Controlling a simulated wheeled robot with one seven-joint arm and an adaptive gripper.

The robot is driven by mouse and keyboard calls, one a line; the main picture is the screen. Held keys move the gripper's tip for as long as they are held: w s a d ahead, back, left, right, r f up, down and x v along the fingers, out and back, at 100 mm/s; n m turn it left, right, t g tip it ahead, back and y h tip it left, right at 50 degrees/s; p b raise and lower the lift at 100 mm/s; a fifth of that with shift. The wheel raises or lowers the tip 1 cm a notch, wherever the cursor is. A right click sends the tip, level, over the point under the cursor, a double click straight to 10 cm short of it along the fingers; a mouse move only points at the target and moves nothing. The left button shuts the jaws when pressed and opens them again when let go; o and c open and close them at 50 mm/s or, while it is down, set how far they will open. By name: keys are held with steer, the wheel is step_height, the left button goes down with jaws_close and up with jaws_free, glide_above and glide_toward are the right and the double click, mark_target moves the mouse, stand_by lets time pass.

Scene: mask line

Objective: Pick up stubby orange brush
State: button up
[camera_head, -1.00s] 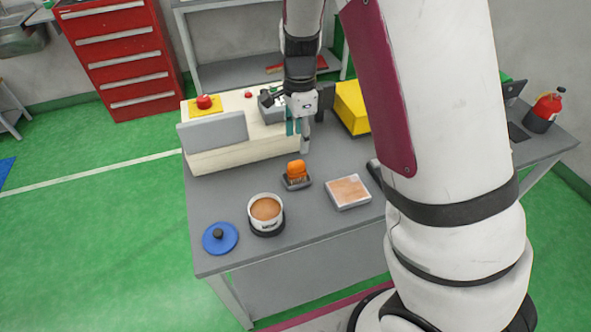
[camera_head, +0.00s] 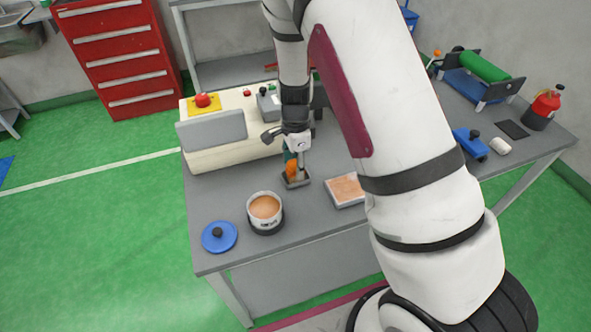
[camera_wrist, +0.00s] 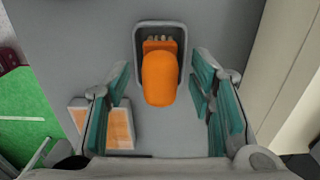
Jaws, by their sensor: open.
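The stubby orange brush (camera_head: 291,171) stands in a small dark grey tray (camera_head: 296,183) on the grey table, partly hidden behind my gripper in the head view. In the wrist view the brush (camera_wrist: 160,78) shows from above as a rounded orange handle, with the tray rim (camera_wrist: 184,60) around its far end. My gripper (camera_head: 296,160) is just above the brush. Its teal finger pads stand apart on the left and right of the brush in the wrist view (camera_wrist: 163,105), with clear gaps on both sides. Nothing is between the pads in contact.
A flat tray with an orange-tan surface (camera_head: 346,190) lies right of the brush. A pot of brown liquid (camera_head: 264,208) and a blue lid (camera_head: 220,237) are at front left. A cream machine (camera_head: 215,150) with a grey panel stands close behind left.

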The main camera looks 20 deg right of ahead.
mark_target(295, 161)
jaws_close()
steer(key=shift+r, duration=0.1)
steer(key=shift+r, duration=0.5)
step_height(295, 161, up, 2)
steer(key=shift+r, duration=0.1)
steer(key=shift+s+r, duration=0.15)
steer(key=shift+s, duration=0.45)
steer(key=s+r, duration=0.1)
steer(key=s, duration=1.3)
steer(key=shift+s+r, duration=0.15)
steer(key=shift+s, duration=0.25)
